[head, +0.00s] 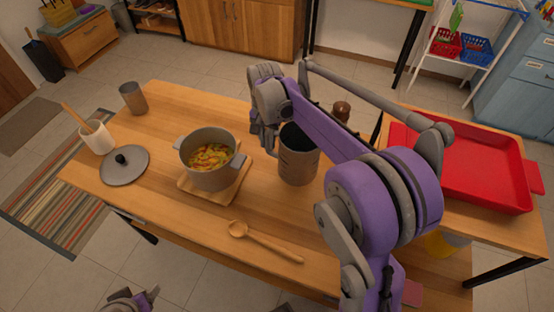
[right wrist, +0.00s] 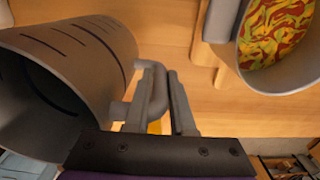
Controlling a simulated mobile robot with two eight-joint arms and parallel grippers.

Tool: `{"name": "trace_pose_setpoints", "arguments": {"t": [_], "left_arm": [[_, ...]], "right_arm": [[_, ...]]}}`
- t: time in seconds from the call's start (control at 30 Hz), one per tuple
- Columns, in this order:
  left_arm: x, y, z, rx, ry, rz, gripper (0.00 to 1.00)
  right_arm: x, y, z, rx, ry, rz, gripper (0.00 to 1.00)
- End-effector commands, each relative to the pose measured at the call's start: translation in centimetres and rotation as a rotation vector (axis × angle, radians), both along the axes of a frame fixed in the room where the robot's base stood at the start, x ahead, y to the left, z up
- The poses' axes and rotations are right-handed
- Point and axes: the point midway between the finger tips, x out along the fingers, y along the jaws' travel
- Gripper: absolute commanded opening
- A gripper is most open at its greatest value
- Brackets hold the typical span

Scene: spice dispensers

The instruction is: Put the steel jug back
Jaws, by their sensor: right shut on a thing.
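The steel jug (head: 298,160) is a dark grey cylinder, upright, at the middle right of the wooden table, partly behind my right arm in the head view. In the right wrist view the jug (right wrist: 75,65) fills the left side, with its open mouth toward the lower left. My right gripper (right wrist: 165,90) is shut on the jug's handle. I cannot tell whether the jug's base touches the table. My left gripper (head: 132,298) shows only in part at the bottom edge of the head view, away from the jug; its jaw state is unclear.
A pot of food (head: 208,165) stands on a wooden board (head: 222,200) left of the jug. A wooden spoon (head: 265,240), a lid (head: 124,168), a white utensil crock (head: 97,138) and a grey cup (head: 133,98) are on the table. A red tray (head: 475,165) is at right.

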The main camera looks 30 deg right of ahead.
Motion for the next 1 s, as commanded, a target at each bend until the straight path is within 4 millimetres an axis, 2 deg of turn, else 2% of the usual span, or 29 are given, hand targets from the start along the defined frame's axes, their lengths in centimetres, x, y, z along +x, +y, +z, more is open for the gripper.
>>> {"name": "trace_pose_setpoints", "arguments": {"t": [0.1, 0.33, 0.53, 0.93, 0.97, 1.0], "left_arm": [[0.0, 0.0, -0.1, 0.000, 0.001, 0.000, 0.68], [-0.1, 0.0, -0.2, 0.000, 0.001, 0.000, 0.68], [-0.1, 0.0, -0.3, 0.000, 0.002, 0.000, 0.68], [-0.2, 0.0, -0.7, 0.000, 0.004, 0.000, 0.68], [-0.2, 0.0, -0.6, 0.000, 0.003, 0.000, 0.68], [-0.2, 0.0, -0.6, 0.000, 0.003, 0.000, 0.68]], "right_arm": [[0.0, 0.0, -1.8, -0.001, 0.001, 0.000, 0.00], [0.0, 0.0, -3.4, -0.001, 0.001, 0.000, 0.00], [0.0, 0.0, -6.0, -0.001, 0.001, 0.000, 0.00], [0.0, 0.0, -6.6, -0.001, 0.001, 0.000, 0.00], [0.0, 0.0, -6.6, 0.000, 0.000, 0.000, 0.28], [0.0, 0.0, -6.5, 0.000, 0.000, 0.000, 0.35]]}}
